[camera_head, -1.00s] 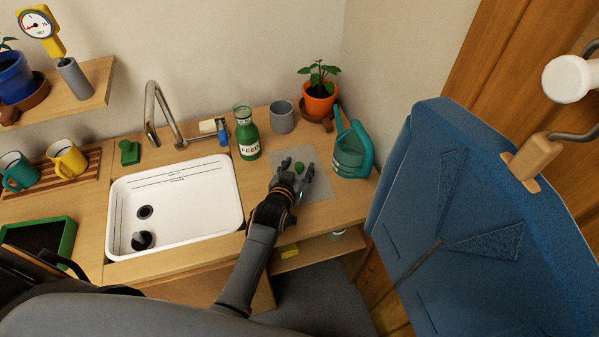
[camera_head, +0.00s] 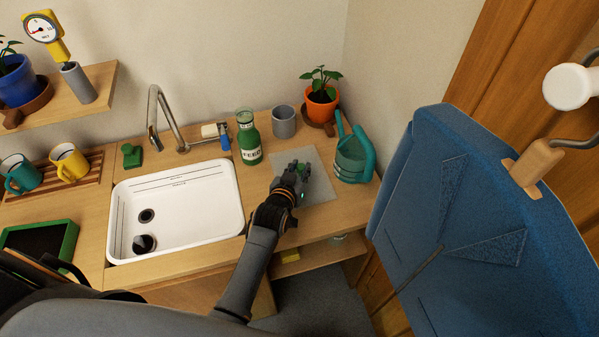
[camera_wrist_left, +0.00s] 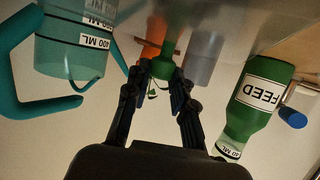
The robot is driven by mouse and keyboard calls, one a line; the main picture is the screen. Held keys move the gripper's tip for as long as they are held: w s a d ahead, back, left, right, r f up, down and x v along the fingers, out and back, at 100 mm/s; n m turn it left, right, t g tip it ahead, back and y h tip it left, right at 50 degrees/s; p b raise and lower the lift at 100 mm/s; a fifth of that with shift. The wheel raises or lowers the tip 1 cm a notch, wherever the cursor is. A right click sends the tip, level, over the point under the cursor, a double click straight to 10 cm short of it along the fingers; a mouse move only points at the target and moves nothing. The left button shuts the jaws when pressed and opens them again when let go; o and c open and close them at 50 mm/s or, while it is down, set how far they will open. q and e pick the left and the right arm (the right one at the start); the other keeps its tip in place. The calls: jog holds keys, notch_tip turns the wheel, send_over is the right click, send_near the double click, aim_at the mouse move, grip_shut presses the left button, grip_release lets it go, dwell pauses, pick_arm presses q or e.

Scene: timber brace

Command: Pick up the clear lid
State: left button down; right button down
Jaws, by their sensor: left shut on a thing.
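The clear lid (camera_head: 318,187) is a greyish see-through sheet with a green knob. It lies flat at the right part of the wooden counter, between the green feed bottle and the teal watering can. My left gripper (camera_head: 298,170) is over the lid with its fingers closed around the knob. In the left wrist view the fingertips (camera_wrist_left: 160,78) press on the green knob (camera_wrist_left: 163,67) from both sides. The fingers hide most of the knob in the head view. I cannot tell any gap between lid and counter. My right gripper is not in view.
The feed bottle (camera_head: 248,138) and a grey cup (camera_head: 284,122) stand behind the lid. A potted plant (camera_head: 321,100) and the watering can (camera_head: 353,157) stand close on the right. A white sink (camera_head: 178,200) lies left. Blue cloth (camera_head: 470,220) hangs at right.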

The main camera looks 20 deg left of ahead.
pick_arm(q)
jog(key=s+r+b, duration=0.1)
jog(key=s+r, duration=1)
jog(key=s, duration=0.3)
jog(key=shift+a+r, duration=0.3)
jog(key=shift+a, duration=0.05)
jog(key=shift+a, duration=0.1)
